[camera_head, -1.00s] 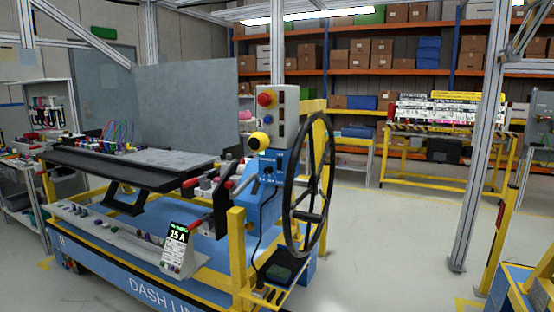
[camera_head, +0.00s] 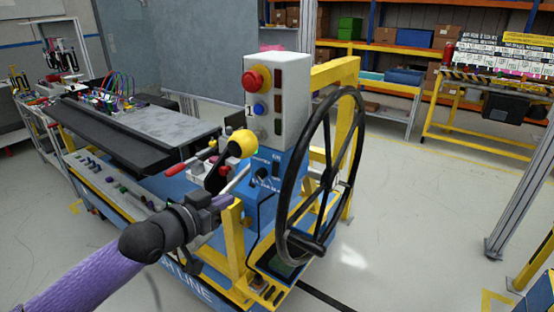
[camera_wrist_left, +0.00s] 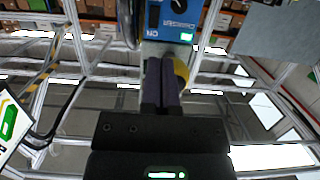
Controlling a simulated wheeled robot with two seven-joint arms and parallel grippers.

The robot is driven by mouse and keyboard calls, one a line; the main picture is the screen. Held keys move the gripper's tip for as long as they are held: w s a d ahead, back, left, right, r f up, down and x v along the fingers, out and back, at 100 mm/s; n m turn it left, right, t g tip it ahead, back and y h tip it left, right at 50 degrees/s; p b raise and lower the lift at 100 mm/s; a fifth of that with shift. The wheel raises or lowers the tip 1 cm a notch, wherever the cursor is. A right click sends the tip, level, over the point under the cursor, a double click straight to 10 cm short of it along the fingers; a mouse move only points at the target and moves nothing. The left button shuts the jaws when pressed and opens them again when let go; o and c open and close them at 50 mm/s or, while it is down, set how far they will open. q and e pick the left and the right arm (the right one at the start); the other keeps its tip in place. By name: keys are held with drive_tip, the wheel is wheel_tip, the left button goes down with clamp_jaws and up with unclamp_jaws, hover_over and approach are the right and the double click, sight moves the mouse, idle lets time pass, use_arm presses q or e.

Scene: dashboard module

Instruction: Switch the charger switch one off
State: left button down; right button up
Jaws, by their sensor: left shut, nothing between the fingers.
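The charger panel (camera_head: 266,172) is a blue face below the grey button box, with small white lettering and a dark knob (camera_head: 259,178). I cannot tell the knob's setting. My left gripper (camera_head: 226,203) is in front of and left of the panel, shut and empty. Its fingers (camera_wrist_left: 160,66) point toward the panel in the wrist view, apart from it. My right gripper is not in view.
A yellow ball-topped knob (camera_head: 242,143) and a pale lever (camera_head: 236,180) stand close to my left gripper. The black steering wheel (camera_head: 283,215) is just right of the panel. The grey box (camera_head: 290,110) carries a red button (camera_head: 254,80). Open floor lies to the right.

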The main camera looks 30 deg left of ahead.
use_arm(q)
drive_tip(key=b, duration=0.4)
approach(273, 173)
drive_tip(key=x, duration=0.6)
drive_tip(key=shift+w+f, duration=0.1)
drive_tip(key=shift+f, duration=0.05)
drive_tip(key=shift+w+d, duration=0.1)
drive_tip(key=shift+w, duration=0.5)
